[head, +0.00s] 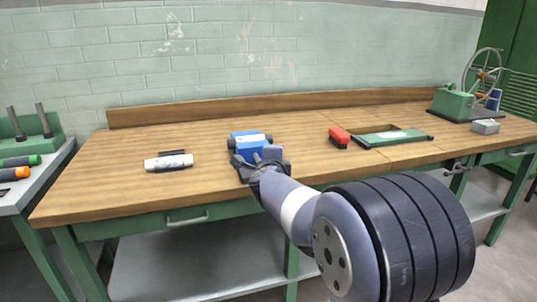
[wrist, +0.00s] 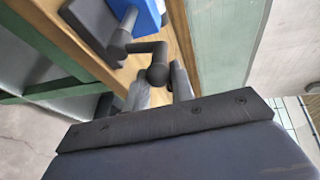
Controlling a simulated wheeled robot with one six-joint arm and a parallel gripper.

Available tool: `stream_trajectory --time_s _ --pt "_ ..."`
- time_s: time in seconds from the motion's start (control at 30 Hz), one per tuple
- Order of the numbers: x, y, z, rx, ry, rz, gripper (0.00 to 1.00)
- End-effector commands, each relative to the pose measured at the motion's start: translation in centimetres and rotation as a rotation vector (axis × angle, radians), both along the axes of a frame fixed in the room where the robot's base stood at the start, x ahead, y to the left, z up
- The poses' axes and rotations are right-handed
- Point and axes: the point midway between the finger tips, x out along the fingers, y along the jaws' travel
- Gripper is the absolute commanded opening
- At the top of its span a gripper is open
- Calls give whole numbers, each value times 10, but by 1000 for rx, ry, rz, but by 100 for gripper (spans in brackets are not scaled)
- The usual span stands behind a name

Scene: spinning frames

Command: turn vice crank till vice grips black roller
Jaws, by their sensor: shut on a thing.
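The blue vice (head: 245,136) stands near the front edge of the wooden bench. In the wrist view, part of the blue vice (wrist: 146,16) shows at the top. The dark crank (wrist: 145,47) comes out toward me. My gripper's fingers (wrist: 158,88) are shut on the crank, around its bent end.
A white roller (head: 168,162) with a dark piece behind it lies left on the bench (head: 95,185). Right of the vice are a red brush (head: 339,137) and a green-framed tray (head: 390,137). A green wheeled machine (head: 452,104) stands far right. Open bench lies between.

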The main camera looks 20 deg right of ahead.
Motion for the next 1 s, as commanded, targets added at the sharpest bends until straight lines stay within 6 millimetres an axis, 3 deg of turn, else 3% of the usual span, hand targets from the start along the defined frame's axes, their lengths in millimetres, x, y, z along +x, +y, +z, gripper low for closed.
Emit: stream_trajectory --time_s 0.5,1.0 --pt "-1 -24 -19 465 10 -3 1" --pt "-1 -30 -30 708 12 0 1"
